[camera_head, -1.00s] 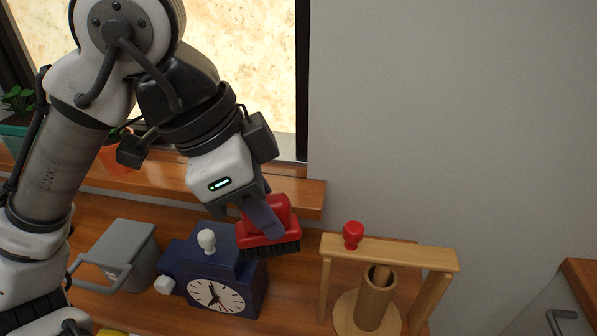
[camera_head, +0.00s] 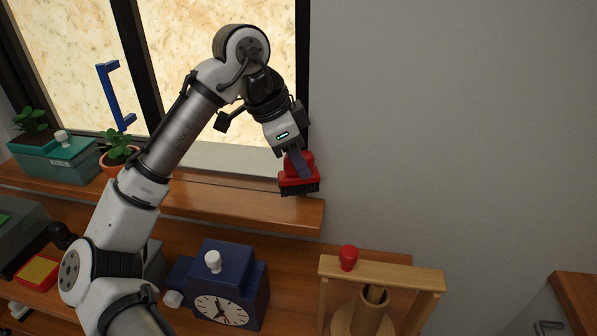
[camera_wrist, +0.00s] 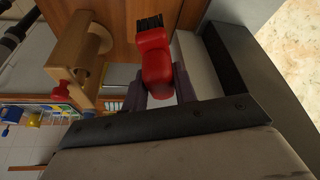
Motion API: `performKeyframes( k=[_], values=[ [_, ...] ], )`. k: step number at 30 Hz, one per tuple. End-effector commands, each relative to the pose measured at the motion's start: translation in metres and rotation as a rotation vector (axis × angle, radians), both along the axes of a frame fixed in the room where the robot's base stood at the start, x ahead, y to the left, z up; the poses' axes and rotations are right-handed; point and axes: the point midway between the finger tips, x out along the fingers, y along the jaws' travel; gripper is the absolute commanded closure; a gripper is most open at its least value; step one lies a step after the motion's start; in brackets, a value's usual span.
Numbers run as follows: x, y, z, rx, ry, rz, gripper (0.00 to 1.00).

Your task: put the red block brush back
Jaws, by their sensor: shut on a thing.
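The red block brush (camera_head: 299,176) has a red body and dark bristles facing down in the head view. My gripper (camera_head: 298,163) is shut on its red handle and holds it up near the right end of the window ledge. In the head view I cannot tell whether the bristles touch the ledge. In the wrist view the brush (camera_wrist: 154,62) sits between my two fingers (camera_wrist: 160,88), its bristles at the far end. The fingers cover part of the handle.
The wooden ledge (camera_head: 235,203) is mostly bare at its right. Below stand a blue clock box (camera_head: 238,275) and a wooden frame (camera_head: 385,272) with a red knob (camera_head: 348,258) and a wooden tube (camera_head: 371,312). Potted plants (camera_head: 119,158) and a teal box (camera_head: 60,160) stand at left.

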Motion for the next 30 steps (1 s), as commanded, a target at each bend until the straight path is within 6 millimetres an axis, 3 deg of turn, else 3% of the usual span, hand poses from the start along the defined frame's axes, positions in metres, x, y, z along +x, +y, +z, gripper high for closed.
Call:
performKeyframes(
  k=[5,10,25,26,30],
  values=[
    [0.000,0.001,-0.014,0.000,-0.001,0.000,0.99],
    [-0.001,0.000,-0.040,-0.001,0.000,0.001,0.99],
    [0.003,-0.001,-0.051,-0.002,-0.001,-0.001,0.99],
    [0.003,-0.001,-0.051,-0.001,-0.001,-0.001,0.70],
    [0.003,-0.001,-0.050,0.000,-0.001,-0.001,0.51]
  ],
)
